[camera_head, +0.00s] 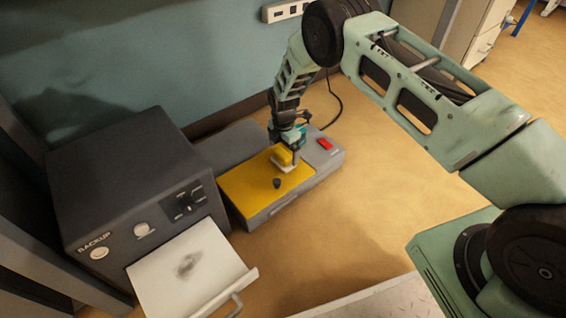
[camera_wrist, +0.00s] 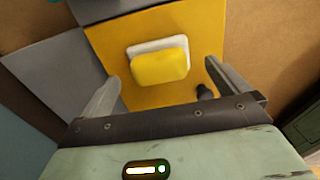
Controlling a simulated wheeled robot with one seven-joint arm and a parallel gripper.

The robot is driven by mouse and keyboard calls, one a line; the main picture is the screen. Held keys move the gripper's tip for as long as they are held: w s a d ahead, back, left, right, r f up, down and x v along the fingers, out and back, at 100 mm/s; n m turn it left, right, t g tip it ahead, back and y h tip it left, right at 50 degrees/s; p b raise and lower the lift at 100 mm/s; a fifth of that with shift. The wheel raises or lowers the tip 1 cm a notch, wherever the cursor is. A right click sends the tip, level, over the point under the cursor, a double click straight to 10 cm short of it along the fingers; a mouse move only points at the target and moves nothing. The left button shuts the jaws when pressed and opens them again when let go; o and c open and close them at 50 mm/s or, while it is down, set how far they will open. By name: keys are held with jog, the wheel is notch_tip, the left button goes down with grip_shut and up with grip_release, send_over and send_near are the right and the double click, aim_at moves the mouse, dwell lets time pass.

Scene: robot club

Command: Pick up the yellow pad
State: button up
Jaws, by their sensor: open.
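The yellow pad (camera_wrist: 160,67) shows in the wrist view on top of a white piece (camera_wrist: 140,47), over the yellow top of a grey box. In the head view the pad (camera_head: 284,155) is small and partly hidden by my gripper (camera_head: 287,147). My gripper is open, with its two fingers apart in the wrist view (camera_wrist: 164,88). The pad lies ahead of and between the fingers, with a gap on each side. I see no finger touching it, and the exact height of the fingers above the yellow top cannot be told.
The yellow-topped box (camera_head: 240,190) bears a dark knob (camera_head: 277,183) near the pad, close to the right finger in the wrist view (camera_wrist: 205,92). A red switch (camera_head: 325,143) sits on its grey end. A dark backup unit (camera_head: 130,180) with an open white drawer (camera_head: 190,275) stands left.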

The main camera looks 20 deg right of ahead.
aim_at(283, 154)
notch_tip(283, 154, down, 5)
jog(key=b, duration=0.3)
jog(key=shift+a+r, duration=0.1)
jog(key=shift+r, duration=0.1)
jog(key=c, duration=0.9)
jog(key=shift+r, duration=0.1)
notch_tip(283, 154, up, 10)
jog(key=p, duration=0.6)
